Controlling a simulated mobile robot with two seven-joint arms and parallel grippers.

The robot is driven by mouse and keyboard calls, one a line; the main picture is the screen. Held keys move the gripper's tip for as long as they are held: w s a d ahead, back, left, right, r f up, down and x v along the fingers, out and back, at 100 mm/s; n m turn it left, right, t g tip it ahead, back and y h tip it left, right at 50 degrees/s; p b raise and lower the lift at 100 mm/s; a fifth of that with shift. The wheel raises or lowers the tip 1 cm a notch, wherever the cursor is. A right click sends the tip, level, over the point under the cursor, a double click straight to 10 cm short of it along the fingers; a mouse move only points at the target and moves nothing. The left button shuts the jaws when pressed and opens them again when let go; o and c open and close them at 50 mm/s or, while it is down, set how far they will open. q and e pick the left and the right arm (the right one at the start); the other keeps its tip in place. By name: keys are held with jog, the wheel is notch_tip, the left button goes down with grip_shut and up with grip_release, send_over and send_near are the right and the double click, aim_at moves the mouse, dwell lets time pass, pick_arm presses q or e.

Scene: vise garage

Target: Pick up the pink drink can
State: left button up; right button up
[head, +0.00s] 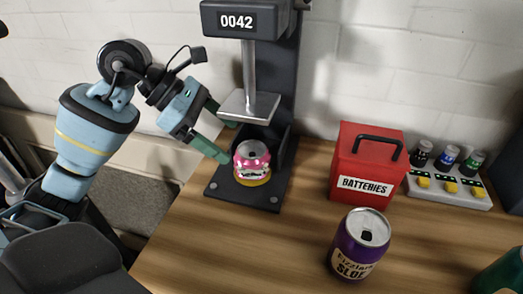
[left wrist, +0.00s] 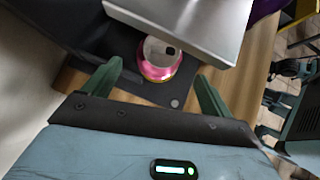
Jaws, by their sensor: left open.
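The pink drink can (head: 252,160) looks squashed and short, with a yellow band at its bottom. It stands upright on the dark base of a press, below the press's metal plate (head: 250,107). My left gripper (head: 231,142) is open at the can's left side, its green fingers pointing towards it. In the left wrist view the can (left wrist: 160,66) shows between and beyond the two open fingers (left wrist: 159,74), with no visible contact. The metal plate (left wrist: 190,22) hangs over the can's far side there. My right gripper does not show.
A green object (head: 503,275) is cut off at the lower right.

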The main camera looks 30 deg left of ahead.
aim_at(243, 148)
pick_arm(q)
jog(key=shift+s+d+f, duration=0.1)
jog(key=shift+s+d, duration=0.05)
jog(key=shift+x, duration=0.85)
jog(key=shift+w+d+f, duration=0.2)
jog(key=shift+d+f, duration=0.1)
jog(key=x, duration=0.5)
jog(key=shift+w+r, duration=0.1)
jog(key=shift+w, duration=0.05)
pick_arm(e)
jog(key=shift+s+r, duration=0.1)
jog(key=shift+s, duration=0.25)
pick_arm(q)
jog(key=shift+a, duration=0.1)
jog(key=c, duration=1.1)
jog(key=shift+c, duration=0.2)
jog(key=shift+r, duration=0.1)
